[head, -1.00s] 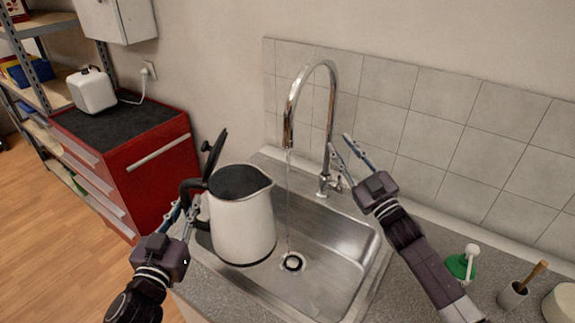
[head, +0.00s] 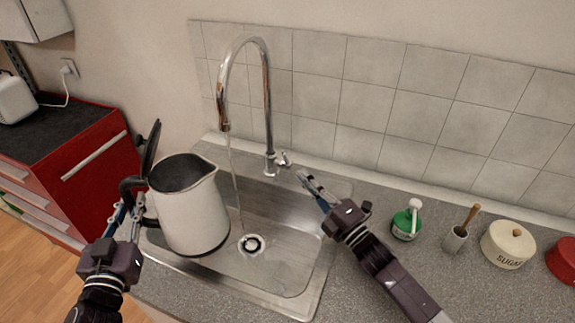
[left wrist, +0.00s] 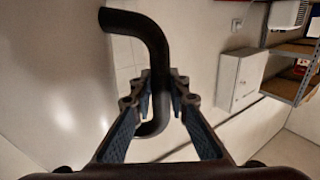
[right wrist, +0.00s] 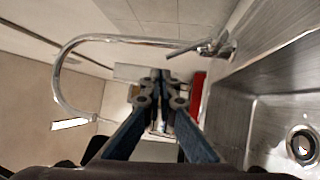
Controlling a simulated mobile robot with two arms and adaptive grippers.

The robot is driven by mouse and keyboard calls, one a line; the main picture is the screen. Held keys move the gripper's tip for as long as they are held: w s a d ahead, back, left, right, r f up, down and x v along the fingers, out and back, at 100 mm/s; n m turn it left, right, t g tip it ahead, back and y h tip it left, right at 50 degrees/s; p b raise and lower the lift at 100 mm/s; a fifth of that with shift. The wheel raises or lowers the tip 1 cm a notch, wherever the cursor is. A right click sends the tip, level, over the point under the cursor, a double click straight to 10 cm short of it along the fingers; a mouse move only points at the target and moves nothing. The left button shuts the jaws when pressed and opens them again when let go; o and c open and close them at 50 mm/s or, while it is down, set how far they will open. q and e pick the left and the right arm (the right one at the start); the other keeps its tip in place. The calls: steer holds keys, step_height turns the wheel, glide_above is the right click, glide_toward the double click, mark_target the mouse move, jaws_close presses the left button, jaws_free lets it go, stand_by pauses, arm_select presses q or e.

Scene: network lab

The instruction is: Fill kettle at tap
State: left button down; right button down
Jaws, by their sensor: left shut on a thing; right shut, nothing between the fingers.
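The white kettle (head: 190,212) has its black lid (head: 151,150) swung up and its dark opening facing up. It is over the left part of the sink (head: 285,272). My left gripper (head: 132,215) is shut on its black handle, which also shows in the left wrist view (left wrist: 154,60). The chrome tap (head: 267,110) arches over the sink, and a thin stream of water (head: 235,185) falls to the right of the kettle towards the drain (head: 251,244). My right gripper (head: 308,180) is shut and empty, right of the tap's lever (head: 284,160).
On the counter at right stand a green bottle (head: 406,224), a brush holder (head: 455,238), a sugar jar (head: 508,245) and a red container (head: 563,262). A red cabinet (head: 95,165) stands left of the sink. The tiled wall (head: 400,100) bounds the back.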

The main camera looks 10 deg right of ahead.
mark_target(283, 154)
steer(key=w+a+n, duration=0.3)
steer(key=w, duration=0.3)
stand_by(0.7)
steer(key=shift+r, duration=0.1)
steer(key=shift+w+r, duration=0.2)
steer(key=shift+w, duration=0.05)
steer(key=shift+w+d+r, duration=0.15)
steer(key=shift+d+r, duration=0.05)
steer(key=shift+r, duration=0.05)
stand_by(0.4)
steer(key=shift+w+d+r, duration=0.4)
steer(key=shift+w+d, duration=0.05)
steer(key=shift+w, duration=0.2)
steer(key=shift+w+d+r, duration=0.4)
steer(key=shift+w, duration=0.25)
steer(key=shift+w+d+r, duration=0.4)
steer(key=shift+w+d, duration=0.05)
steer(key=shift+w, duration=0.2)
